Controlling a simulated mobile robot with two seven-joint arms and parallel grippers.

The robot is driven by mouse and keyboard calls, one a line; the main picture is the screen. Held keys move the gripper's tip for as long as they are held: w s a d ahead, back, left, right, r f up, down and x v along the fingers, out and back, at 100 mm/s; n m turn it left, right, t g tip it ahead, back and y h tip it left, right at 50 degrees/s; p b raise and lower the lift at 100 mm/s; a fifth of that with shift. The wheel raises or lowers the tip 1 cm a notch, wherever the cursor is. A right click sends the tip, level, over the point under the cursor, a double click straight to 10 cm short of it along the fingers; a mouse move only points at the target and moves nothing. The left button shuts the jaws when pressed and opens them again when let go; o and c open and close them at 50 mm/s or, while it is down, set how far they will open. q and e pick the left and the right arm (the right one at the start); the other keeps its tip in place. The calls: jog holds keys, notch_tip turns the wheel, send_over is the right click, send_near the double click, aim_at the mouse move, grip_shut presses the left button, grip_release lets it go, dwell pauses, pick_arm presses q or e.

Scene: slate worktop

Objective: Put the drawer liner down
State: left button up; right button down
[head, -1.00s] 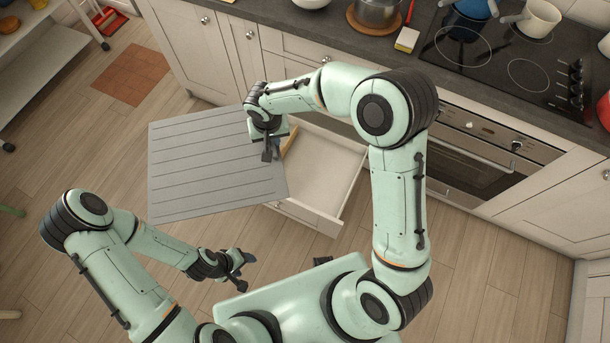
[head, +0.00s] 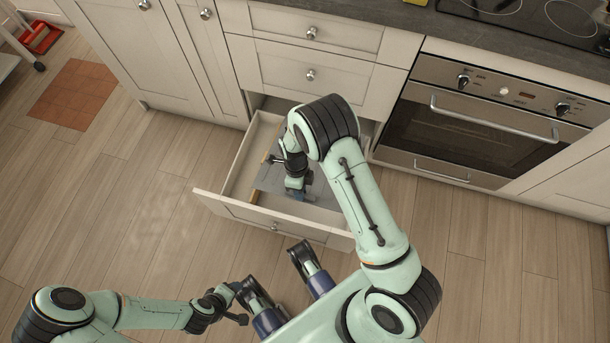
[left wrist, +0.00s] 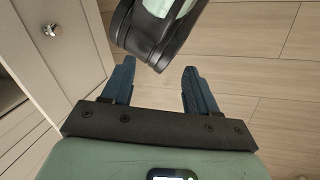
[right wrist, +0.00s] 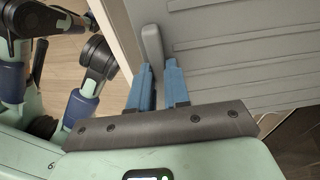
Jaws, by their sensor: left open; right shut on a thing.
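The drawer liner (head: 270,180) is a grey ribbed sheet. In the head view it is inside the open drawer (head: 228,206), partly hidden by my right arm. In the right wrist view the liner (right wrist: 240,45) fills the upper right, with a grey upright tab (right wrist: 152,45) at its edge. My right gripper (head: 296,194) is over the drawer, and its blue fingers (right wrist: 158,88) are shut on that tab. Whether the liner lies flat on the drawer bottom is hard to tell. My left gripper (head: 242,303) is open and empty, in front of the drawer and low in the picture.
A tan wooden strip (head: 264,160) shows along the drawer's left inside. Cabinet fronts (head: 310,75) stand behind, with an oven (head: 470,125) to the right.

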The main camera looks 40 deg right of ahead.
pick_arm(q)
jog(key=w+a+f+t+y+b, duration=0.1)
jog(key=w+a+f+t+b, duration=0.1)
jog(key=w+a+f+b, duration=0.25)
jog(key=shift+n+g, duration=0.3)
jog(key=shift+g, duration=0.5)
jog(key=s+f, duration=0.1)
jog(key=s+f+b, duration=0.1)
jog(key=f, duration=0.1)
jog(key=shift+s+d+f, duration=0.1)
jog(key=shift+s+d, duration=0.05)
jog(key=shift+d, duration=0.25)
pick_arm(e)
notch_tip(320, 180, down, 19)
pick_arm(q)
jog(key=shift+s+f, duration=0.1)
pick_arm(e)
jog(key=shift+f, duration=0.15)
